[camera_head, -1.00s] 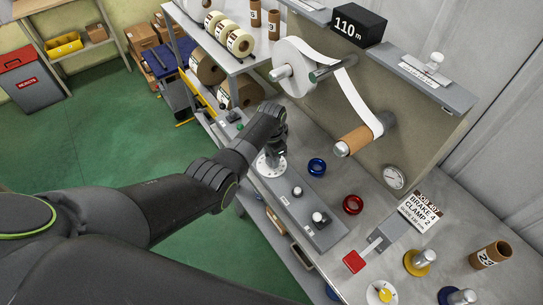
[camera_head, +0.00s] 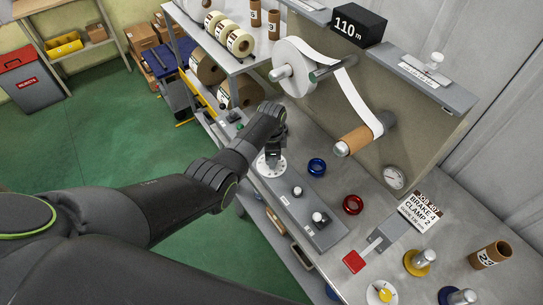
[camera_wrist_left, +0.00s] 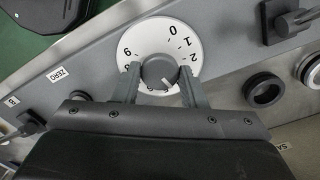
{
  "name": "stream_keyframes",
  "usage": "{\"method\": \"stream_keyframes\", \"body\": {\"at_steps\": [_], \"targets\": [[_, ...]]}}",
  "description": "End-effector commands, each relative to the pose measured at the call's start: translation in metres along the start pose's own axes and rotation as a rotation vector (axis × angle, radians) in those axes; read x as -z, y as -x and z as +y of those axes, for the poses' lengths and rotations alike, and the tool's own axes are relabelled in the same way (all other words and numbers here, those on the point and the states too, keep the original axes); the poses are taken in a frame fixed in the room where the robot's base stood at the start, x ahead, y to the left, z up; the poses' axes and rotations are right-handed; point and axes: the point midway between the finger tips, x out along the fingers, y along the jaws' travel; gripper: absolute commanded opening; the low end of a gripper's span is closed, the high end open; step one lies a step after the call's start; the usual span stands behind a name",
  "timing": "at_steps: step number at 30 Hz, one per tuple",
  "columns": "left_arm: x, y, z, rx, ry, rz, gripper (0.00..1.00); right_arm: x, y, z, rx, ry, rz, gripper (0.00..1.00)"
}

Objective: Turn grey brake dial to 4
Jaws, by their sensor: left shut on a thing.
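The grey brake dial knob (camera_wrist_left: 158,73) sits on a white number plate (camera_wrist_left: 150,36) in the left wrist view. The plate also shows in the head view (camera_head: 278,168), on the grey panel. My left gripper (camera_wrist_left: 159,84) is shut on the knob, with one finger on each side of it. A white mark on the knob points to the lower right in the wrist view. The 0, 1 and 2 show at the plate's upper right; the numbers at its lower edge are partly hidden by the gripper. My right gripper is not in view.
A card (camera_head: 420,211) reads "BRAKE 4, CLAMP 2". Small knobs (camera_head: 318,217) stand along the panel. A yellow-knobbed dial (camera_head: 382,293) is at the bottom.

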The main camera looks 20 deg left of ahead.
Motion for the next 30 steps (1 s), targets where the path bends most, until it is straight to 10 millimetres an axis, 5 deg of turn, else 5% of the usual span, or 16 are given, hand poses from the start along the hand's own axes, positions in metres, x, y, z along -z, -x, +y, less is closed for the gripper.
{"method": "stream_keyframes", "body": {"at_steps": [6,7,12,23,30], "targets": [[0.001,0.001,-0.001,0.003,0.001,0.002,0.15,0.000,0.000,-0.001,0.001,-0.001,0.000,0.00],[0.001,0.001,-0.001,0.003,0.001,0.002,0.40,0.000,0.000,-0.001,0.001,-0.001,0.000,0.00],[0.001,0.001,-0.001,0.002,0.001,0.001,0.59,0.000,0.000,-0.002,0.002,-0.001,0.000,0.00],[0.000,0.003,-0.001,0.002,0.002,0.001,0.59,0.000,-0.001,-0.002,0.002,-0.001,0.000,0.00],[0.001,0.022,-0.001,0.003,0.002,0.002,0.59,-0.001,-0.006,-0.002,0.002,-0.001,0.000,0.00]]}}
